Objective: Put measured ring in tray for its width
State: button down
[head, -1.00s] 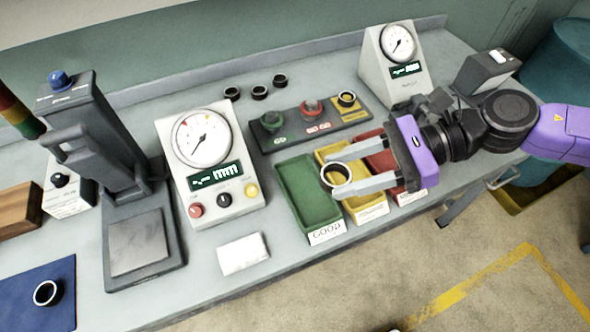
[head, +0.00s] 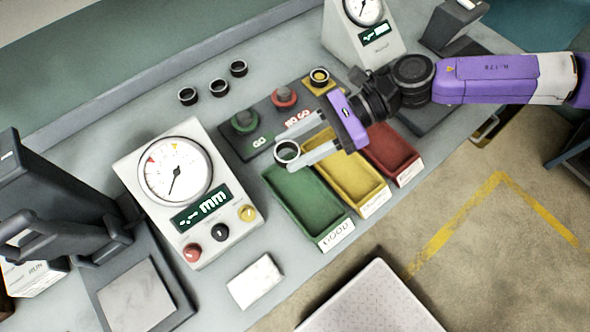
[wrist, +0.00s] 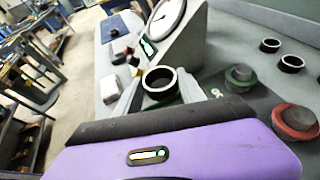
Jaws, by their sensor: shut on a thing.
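My gripper (head: 308,153) is shut on a dark ring (head: 287,151) with a bright rim, held at the fingertips. In the head view the ring overlaps the back end of the green tray (head: 304,205), which is labelled GOOD. The ring also shows between the fingers in the wrist view (wrist: 159,81). The yellow tray (head: 353,183) is right of the green one, and the red tray (head: 392,153) is further right; both have labels too small to read. The trays look empty where visible. The gauge box (head: 190,190) has a dial and a display showing mm.
A gauge block with green GO (head: 244,121), red NO GO (head: 284,97) and yellow (head: 319,76) posts stands behind the trays. Several loose dark rings (head: 218,87) lie behind it. A second dial box (head: 362,40) stands at the back right. A dark press (head: 60,220) is at left.

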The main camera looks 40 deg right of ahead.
aim_at(296, 178)
notch_tip(296, 178, down, 11)
jog(key=shift+f+p, duration=0.2)
jog(key=shift+p, duration=0.25)
jog(key=shift+f, duration=0.2)
jog(key=c, duration=1)
grip_release()
jog(key=shift+r, duration=0.1)
jog(key=shift+o, duration=0.2)
jog(key=shift+r, duration=0.2)
jog(key=b+v, duration=0.3)
jog(key=v, duration=0.9)
jog(key=shift+d+f+b, duration=0.1)
jog(key=shift+b, duration=0.25)
